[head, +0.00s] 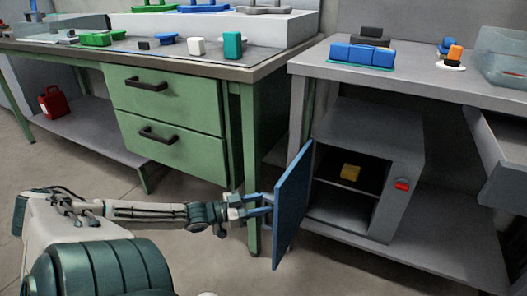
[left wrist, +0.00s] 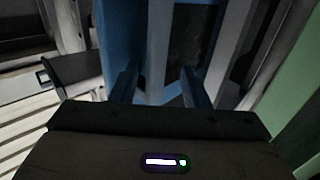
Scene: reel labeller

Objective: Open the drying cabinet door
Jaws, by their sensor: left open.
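The drying cabinet (head: 378,135) is a grey box on the lower shelf of the right-hand bench. Its blue door (head: 293,207) stands swung out from the left side of the opening, so the inside shows. A yellow block (head: 350,172) lies on the cabinet's inner shelf. My left gripper (head: 268,204) is at the outer, left side of the door. In the left wrist view the fingers of this gripper (left wrist: 159,88) are apart, with the blue door (left wrist: 120,35) close by at the left. I cannot tell whether they touch the door or its handle. My right gripper is out of view.
A red knob-like part (head: 402,185) sits on the cabinet front's right side. The green bench (head: 170,102) with two drawers stands behind my left arm, its leg close to the gripper. A grey drawer (head: 500,150) juts out at the right. Floor before the cabinet is clear.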

